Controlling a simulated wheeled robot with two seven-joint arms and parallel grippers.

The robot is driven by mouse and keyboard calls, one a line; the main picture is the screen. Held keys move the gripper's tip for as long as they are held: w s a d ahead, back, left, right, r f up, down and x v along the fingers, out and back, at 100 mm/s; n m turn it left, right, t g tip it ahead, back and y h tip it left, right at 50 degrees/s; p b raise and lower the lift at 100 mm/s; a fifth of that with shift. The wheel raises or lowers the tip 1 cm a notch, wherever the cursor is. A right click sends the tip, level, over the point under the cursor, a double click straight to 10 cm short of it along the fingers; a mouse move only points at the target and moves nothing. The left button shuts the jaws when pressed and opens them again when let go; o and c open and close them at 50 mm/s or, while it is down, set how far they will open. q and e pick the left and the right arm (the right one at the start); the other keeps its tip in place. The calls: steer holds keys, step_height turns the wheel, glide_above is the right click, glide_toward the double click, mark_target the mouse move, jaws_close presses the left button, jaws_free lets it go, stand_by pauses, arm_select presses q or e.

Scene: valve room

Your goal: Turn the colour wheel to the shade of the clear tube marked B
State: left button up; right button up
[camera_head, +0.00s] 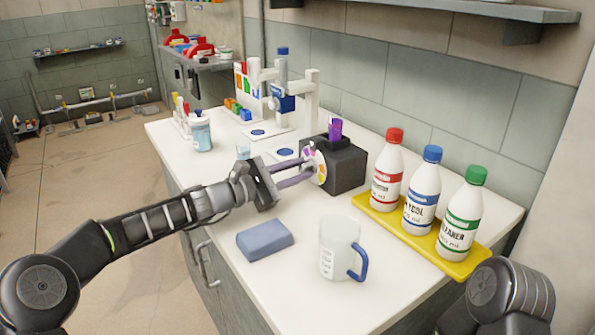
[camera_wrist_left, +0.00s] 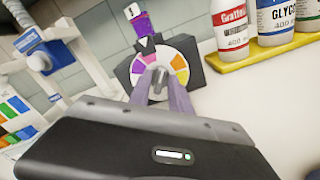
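The colour wheel (camera_wrist_left: 180,62) faces my left wrist camera on the front of a black box (camera_head: 347,168). It has white, purple, magenta, orange and yellow segments, with a magenta one near the pointer at the top. A grey knob (camera_wrist_left: 159,82) is at its centre. My left gripper (camera_head: 308,168) has its fingers on either side of the knob; gaps show, so it looks open. A purple tube (camera_wrist_left: 142,25) with a small white label stands on top of the box; its mark is not legible. I cannot make out a letter B. My right gripper is out of view.
A blue sponge (camera_head: 265,240) and a mug (camera_head: 340,248) stand in front on the white counter (camera_head: 300,300). Several bottles stand on a yellow tray (camera_head: 462,262) to the right. A white stand (camera_head: 312,100) and a small jar (camera_head: 202,133) are farther back.

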arm_select(q)
steer(key=shift+o, duration=0.7)
steer(key=shift+b+v, duration=0.4)
steer(key=shift+v, duration=3.5)
